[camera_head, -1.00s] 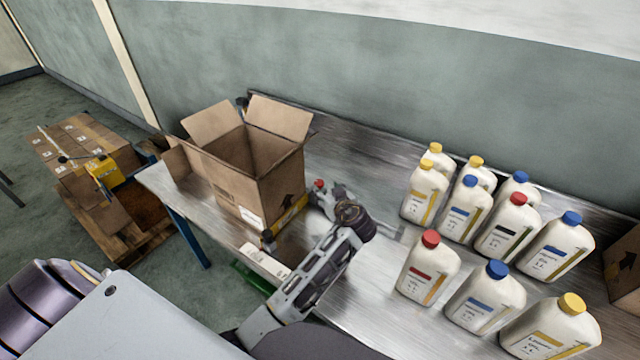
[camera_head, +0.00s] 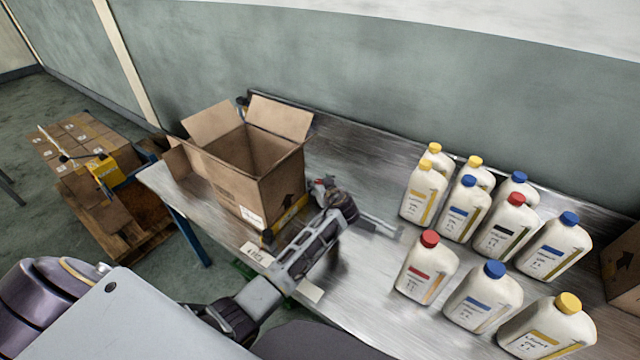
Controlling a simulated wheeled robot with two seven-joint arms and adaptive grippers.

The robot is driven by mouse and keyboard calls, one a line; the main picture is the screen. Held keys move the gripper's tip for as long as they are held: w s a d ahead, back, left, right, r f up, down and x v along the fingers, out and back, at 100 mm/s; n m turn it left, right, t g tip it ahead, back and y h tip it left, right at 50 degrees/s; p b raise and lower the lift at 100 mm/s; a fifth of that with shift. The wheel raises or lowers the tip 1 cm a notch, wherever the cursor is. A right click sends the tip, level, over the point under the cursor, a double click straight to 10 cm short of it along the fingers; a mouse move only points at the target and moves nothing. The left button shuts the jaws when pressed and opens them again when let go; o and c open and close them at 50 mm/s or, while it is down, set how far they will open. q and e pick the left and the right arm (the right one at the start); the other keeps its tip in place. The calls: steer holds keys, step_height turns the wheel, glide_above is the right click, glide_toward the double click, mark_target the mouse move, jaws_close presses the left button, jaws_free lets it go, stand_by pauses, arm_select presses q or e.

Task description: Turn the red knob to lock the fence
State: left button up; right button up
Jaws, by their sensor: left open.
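The red knob (camera_head: 319,183) shows as a small red spot just right of the open cardboard box (camera_head: 241,170). A yellow fence bar (camera_head: 287,217) runs along the box's lower right side, mostly hidden by my arm. My left gripper (camera_head: 326,185) is at the knob, with its fingers beside it; I cannot tell whether they touch it. The gripper is open and partly hidden by its own wrist. My right gripper is not in view.
Several white bottles with coloured caps (camera_head: 467,208) stand on the right of the metal table (camera_head: 370,160). A closed carton (camera_head: 625,262) is at the right edge. Stacked boxes on a pallet (camera_head: 118,240) stand on the floor at left. The table behind the gripper is clear.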

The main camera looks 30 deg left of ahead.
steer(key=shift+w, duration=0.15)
arm_select(q)
steer(key=c, duration=1)
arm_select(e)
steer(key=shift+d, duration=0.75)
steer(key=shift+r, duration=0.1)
arm_select(q)
steer(key=shift+a+m+t+h, duration=0.1)
steer(key=shift+m+t+h, duration=0.2)
steer(key=shift+m+h, duration=0.1)
steer(key=shift+m+t+h+p, duration=0.3)
steer(key=o, duration=1)
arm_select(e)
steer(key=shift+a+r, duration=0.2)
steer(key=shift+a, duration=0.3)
